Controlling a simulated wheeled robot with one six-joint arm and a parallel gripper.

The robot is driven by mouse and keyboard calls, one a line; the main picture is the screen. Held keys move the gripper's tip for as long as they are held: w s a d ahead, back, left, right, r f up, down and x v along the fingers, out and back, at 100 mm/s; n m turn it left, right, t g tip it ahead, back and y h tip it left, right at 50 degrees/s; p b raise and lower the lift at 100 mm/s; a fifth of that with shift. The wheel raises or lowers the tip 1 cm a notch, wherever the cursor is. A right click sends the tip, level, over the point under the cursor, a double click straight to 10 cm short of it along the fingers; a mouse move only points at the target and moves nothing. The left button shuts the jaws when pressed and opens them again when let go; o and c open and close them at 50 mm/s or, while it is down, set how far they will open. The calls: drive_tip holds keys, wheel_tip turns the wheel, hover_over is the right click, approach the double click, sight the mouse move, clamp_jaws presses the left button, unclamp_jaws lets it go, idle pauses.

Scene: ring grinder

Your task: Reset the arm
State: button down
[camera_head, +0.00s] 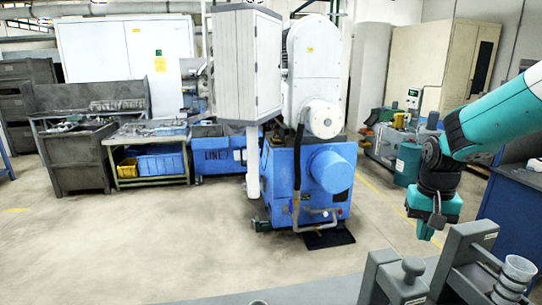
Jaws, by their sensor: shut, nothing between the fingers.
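My arm (497,117) reaches in from the right edge, teal with dark joints. My gripper (428,229) hangs at its end, pointing down. It is shut and holds nothing. It is just left of and above the grey fixture (456,245) at the lower right, apart from it as far as I can tell. The rest of the arm is cut off by the right edge.
A blue and white grinding machine (318,175) stands at the centre back. Workbenches (150,160) are at the left. A grey knob (413,267) and a pale cup (518,270) are at the lower right. Open floor (130,240) lies in front left.

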drive_tip(key=s+a+f+n+y+b, duration=0.2)
drive_tip(key=s+a+n+b, duration=0.3)
drive_tip(key=s+a, duration=0.4)
drive_tip(key=s+a+f+n+y+b, duration=0.2)
drive_tip(key=s+a+n+b, duration=0.4)
drive_tip(key=s, duration=1.1)
drive_tip(key=a+b, duration=0.2)
drive_tip(key=a, duration=0.1)
drive_tip(key=shift+s+a+f, duration=0.15)
drive_tip(key=shift+s+f, duration=0.2)
drive_tip(key=shift+f, duration=0.05)
